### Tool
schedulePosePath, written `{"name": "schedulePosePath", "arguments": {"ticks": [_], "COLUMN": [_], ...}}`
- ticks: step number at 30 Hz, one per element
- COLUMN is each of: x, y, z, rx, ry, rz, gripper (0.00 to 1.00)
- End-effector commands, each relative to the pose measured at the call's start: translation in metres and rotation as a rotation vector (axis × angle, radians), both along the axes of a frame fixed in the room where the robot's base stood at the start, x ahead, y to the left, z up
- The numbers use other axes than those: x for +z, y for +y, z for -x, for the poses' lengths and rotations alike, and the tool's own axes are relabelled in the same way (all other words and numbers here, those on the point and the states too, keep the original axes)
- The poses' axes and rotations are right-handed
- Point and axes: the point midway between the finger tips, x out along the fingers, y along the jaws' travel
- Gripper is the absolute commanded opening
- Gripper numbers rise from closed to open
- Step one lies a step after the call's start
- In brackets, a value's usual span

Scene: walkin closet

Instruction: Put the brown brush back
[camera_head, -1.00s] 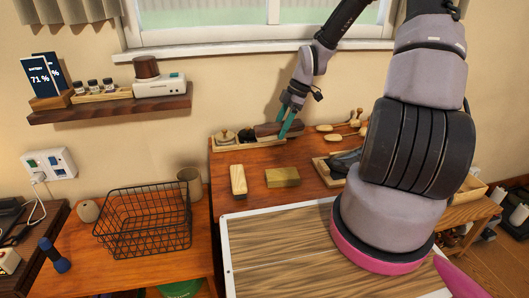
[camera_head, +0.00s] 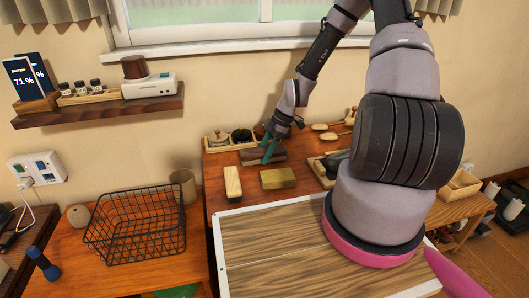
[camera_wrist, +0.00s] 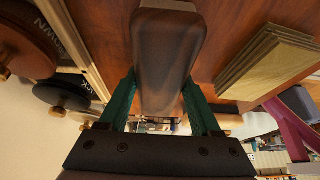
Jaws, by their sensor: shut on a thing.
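My gripper (camera_head: 268,150) is shut on a dark brown brush (camera_head: 262,157), with one green finger on each of its long sides. In the wrist view the brush (camera_wrist: 168,60) lies lengthwise between the fingers, and its wooden back faces the camera. It is low over the wooden table, in front of the tray; whether it touches the tabletop I cannot tell. The light wooden tray (camera_head: 216,149) holds a brown-topped tin (camera_head: 218,137) and a black tin (camera_head: 241,136).
A pale brush-shaped block (camera_head: 233,182) and an olive-tan block (camera_head: 278,178) lie in front of the held brush. Another tray (camera_head: 320,172) with a dark item is to the right. Small wooden brushes (camera_head: 325,132) lie at the back. A wire basket (camera_head: 135,228) stands left.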

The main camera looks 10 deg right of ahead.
Motion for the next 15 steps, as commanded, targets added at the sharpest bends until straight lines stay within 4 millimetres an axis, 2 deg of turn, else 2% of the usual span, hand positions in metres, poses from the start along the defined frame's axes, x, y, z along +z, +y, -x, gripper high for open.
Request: {"name": "schedulePosePath", "arguments": {"ticks": [7,8,9,10,15], "x": [-0.0021,-0.0025,-0.0022,-0.0021,-0.0020], "y": [-0.0001,-0.0001,-0.0001,-0.0002,-0.0002], "z": [-0.0001,-0.0002,-0.0002,-0.0002,-0.0002], "rx": [-0.001,-0.002,-0.002,-0.001,-0.001], "ry": [0.000,0.001,0.001,0.000,0.000], "rz": [0.000,0.000,0.000,0.000,0.000], "gripper": [0.00,0.68,0.84,0.94,0.94]}}
